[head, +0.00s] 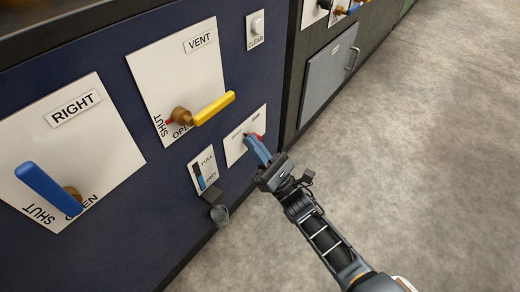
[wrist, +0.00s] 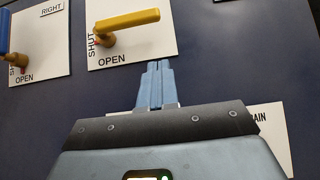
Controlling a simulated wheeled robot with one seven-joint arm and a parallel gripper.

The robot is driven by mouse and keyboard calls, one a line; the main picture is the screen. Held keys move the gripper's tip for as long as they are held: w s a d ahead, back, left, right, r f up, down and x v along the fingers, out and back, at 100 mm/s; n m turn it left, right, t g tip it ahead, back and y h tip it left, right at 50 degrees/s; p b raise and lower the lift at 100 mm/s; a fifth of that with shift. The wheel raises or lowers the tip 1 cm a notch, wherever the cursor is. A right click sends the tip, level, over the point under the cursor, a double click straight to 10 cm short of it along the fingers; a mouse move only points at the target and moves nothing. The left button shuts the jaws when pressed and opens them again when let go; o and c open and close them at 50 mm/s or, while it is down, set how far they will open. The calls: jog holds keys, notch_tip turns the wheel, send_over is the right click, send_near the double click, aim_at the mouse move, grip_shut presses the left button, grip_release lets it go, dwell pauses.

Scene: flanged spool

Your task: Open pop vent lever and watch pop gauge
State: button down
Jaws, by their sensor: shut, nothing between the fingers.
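The vent lever (head: 213,108) has a yellow handle on a brass hub, on a white plate labelled VENT, SHUT and OPEN. Its handle points right, above the word OPEN; it also shows in the wrist view (wrist: 127,20). A small gauge (head: 201,170) marked FULL and DRY sits below the vent plate, with blue in its lower part by DRY. I see no "pop" label. My gripper (head: 249,139) is shut and empty, its blue fingers in front of a lower plate. In the wrist view the fingertips (wrist: 158,64) are just below the vent plate, apart from the lever.
A blue lever (head: 45,190) stands on the RIGHT plate at left. A plate ending in "AIN" (wrist: 271,118) is partly hidden by my gripper. A CLEAR button (head: 257,25) is above. A grey spout (head: 219,214) juts out below the gauge. Open floor (head: 400,130) lies right.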

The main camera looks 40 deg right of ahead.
jog(key=w+a+r, duration=0.1)
jog(key=w+r, duration=0.2)
jog(key=r, duration=0.4)
jog(key=shift+w+r+p, duration=0.3)
jog(key=shift+r+p, duration=0.05)
jog(key=shift+r, duration=0.05)
jog(key=shift+a, duration=0.1)
jog(key=shift+r, duration=0.1)
